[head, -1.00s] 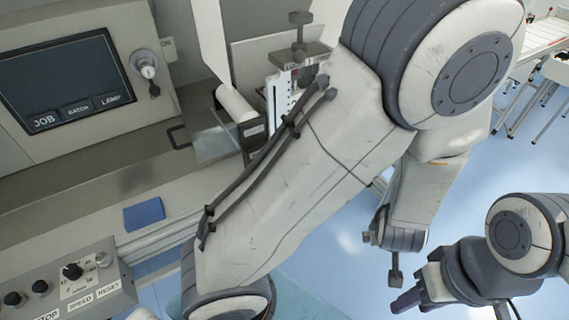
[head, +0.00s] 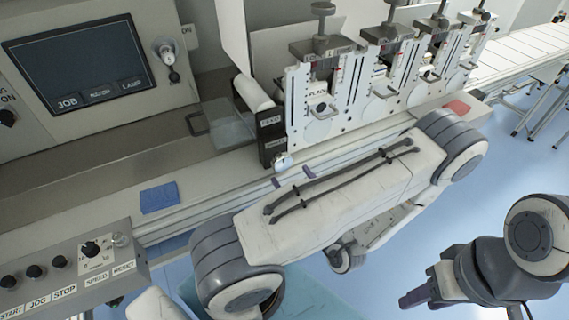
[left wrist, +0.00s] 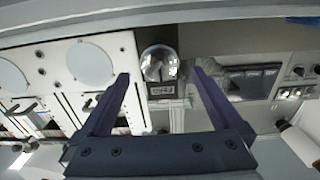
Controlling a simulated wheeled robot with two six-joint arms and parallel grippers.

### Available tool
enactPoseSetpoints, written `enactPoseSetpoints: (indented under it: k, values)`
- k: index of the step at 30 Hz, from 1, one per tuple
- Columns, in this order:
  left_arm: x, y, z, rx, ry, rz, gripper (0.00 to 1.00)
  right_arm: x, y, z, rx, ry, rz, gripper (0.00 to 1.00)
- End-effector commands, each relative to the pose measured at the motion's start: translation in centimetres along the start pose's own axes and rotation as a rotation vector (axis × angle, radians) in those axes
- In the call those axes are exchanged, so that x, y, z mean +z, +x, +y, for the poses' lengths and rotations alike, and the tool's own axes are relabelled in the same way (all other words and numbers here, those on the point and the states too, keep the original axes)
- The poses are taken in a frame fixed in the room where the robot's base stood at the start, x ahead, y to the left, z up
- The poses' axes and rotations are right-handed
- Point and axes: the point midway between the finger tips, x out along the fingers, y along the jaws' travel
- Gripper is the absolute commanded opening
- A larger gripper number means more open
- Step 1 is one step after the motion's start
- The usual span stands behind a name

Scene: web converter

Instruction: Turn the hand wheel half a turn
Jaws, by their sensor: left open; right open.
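A shiny round silver knob (head: 282,162), which looks like the hand wheel, sits on the front of a dark labelled block (head: 270,130). In the left wrist view the knob (left wrist: 158,63) shows between my two fingertips. My left gripper (head: 292,174) is open and empty, its fingertips just in front of and below the knob; the rest of it is hidden behind my left arm. In the left wrist view my left gripper (left wrist: 160,73) shows both fingers apart; contact cannot be told. My right gripper (head: 425,288) is open at the lower right, away from the machine.
White stations (head: 325,95) with top handles stand right of the dark block. A control box (head: 75,265) with buttons is at lower left.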

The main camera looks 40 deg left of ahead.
Motion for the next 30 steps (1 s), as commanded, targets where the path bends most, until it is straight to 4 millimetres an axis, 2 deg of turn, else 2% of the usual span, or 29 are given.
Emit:
enactPoseSetpoints:
  k: [3, 9, 15, 23, 26, 27, 29, 30]
  values:
    - [-0.2, 2.0, -0.1, -0.006, 0.000, 0.000, 1.00, 0.0, -0.7, -0.1, 0.000, 0.000, 0.000, 0.43]
    - [-0.1, 4.2, -0.1, -0.004, 0.000, -0.001, 1.00, -0.1, -1.2, -0.1, 0.000, 0.000, 0.000, 0.43]
    - [0.0, 5.1, 0.0, 0.000, -0.001, -0.002, 1.00, -0.1, -1.4, -0.1, 0.000, 0.000, 0.000, 0.43]
    - [0.0, 5.2, 0.1, 0.001, -0.001, -0.002, 1.00, -0.1, -1.4, -0.1, 0.000, 0.000, 0.000, 0.43]
    - [0.0, 5.2, 0.1, 0.001, -0.001, -0.002, 0.66, -0.1, -1.4, -0.1, 0.000, 0.000, 0.000, 0.43]
    - [0.0, 5.2, 0.1, 0.001, -0.001, -0.002, 0.50, -0.1, -1.4, -0.1, 0.000, 0.000, 0.000, 0.43]
    - [0.0, 5.2, 0.1, 0.001, -0.001, -0.002, 0.27, -0.1, -1.4, -0.1, 0.000, 0.000, 0.000, 0.43]
    - [0.0, 5.2, 0.1, 0.001, -0.001, -0.002, 0.19, -0.1, -1.4, -0.1, 0.000, 0.000, 0.000, 0.43]
